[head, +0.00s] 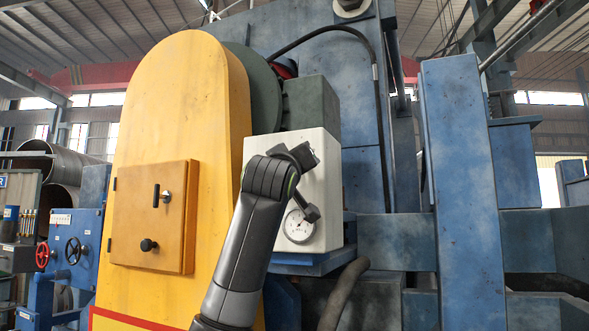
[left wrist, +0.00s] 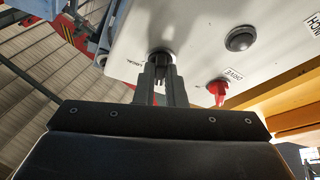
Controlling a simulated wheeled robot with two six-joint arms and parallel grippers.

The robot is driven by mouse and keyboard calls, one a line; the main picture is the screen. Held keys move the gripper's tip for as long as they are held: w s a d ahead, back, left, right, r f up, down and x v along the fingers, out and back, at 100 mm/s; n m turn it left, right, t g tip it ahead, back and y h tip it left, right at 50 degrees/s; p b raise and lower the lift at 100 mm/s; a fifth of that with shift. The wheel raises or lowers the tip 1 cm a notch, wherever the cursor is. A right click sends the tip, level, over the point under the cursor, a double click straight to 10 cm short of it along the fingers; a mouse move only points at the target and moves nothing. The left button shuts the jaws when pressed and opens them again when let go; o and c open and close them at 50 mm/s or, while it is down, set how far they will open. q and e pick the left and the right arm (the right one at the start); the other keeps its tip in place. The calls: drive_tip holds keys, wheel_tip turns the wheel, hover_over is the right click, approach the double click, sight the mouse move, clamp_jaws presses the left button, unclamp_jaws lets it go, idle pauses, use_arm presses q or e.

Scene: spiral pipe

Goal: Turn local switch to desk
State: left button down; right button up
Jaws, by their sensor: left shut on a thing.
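A white panel (left wrist: 200,30) shows in the left wrist view, with a dark switch knob (left wrist: 161,56) on it and a small printed label (left wrist: 133,62) to its left, seen upside down. My left gripper (left wrist: 163,74) is shut on the dark switch knob, one finger on each side of it. In the head view, my left arm reaches up in front of a white box (head: 327,185) and covers part of its face. The knob and the fingertips cannot be made out there. My right gripper is not in view.
A red knob (left wrist: 217,90) and a round dark button (left wrist: 240,38) are on the same panel. A dial gauge (head: 299,226) is low on the white box. A yellow housing (head: 190,90) with a small door (head: 150,220) stands to the left, a blue post (head: 462,180) to the right.

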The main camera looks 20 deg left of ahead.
use_arm(q)
drive_tip(key=shift+s+d+r+n+g+y, duration=0.2)
drive_tip(key=shift+n+y, duration=0.35)
drive_tip(key=shift+n, duration=0.6)
drive_tip(key=shift+w+a+r+n+g+y, duration=0.1)
drive_tip(key=shift+n+g+y, duration=0.35)
drive_tip(key=shift+n, duration=0.7)
drive_tip(key=shift+r+n, duration=0.1)
drive_tip(key=shift+n, duration=0.2)
drive_tip(key=c, duration=1.5)
unclamp_jaws()
drive_tip(key=shift+f, duration=0.2)
drive_tip(key=b+v, duration=1)
drive_tip(key=v, duration=0.7)
drive_tip(key=shift+d, duration=0.2)
drive_tip(key=shift+f, duration=0.25)
